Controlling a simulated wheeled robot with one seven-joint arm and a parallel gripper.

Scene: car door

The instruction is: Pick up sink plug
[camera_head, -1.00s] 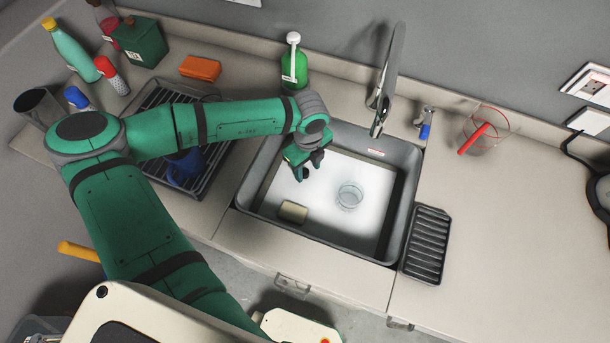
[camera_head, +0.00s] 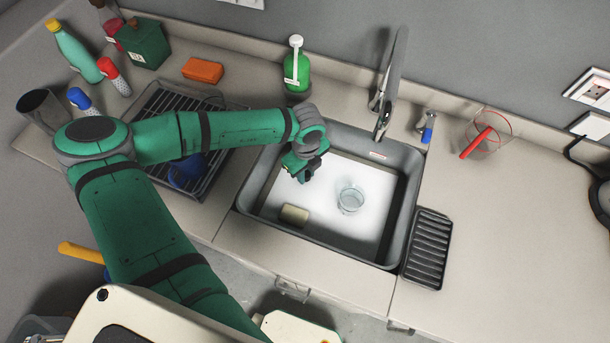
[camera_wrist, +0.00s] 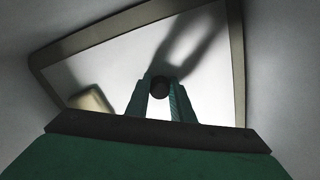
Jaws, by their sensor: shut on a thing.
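My gripper (camera_head: 303,174) reaches down into the left part of the grey sink (camera_head: 257,193). In the wrist view its two green fingers (camera_wrist: 161,97) are closed on a small dark round piece, the sink plug (camera_wrist: 160,83), which sits between the fingertips. In the head view the plug is hidden by the gripper. Whether the plug still touches the white sink floor cannot be told.
A clear glass (camera_head: 350,199) stands in the sink. A beige sponge-like block (camera_head: 294,215) lies near the sink's front left and also shows in the wrist view (camera_wrist: 92,99). The faucet (camera_head: 388,85) rises behind the sink. A green bottle (camera_head: 296,68) stands behind it.

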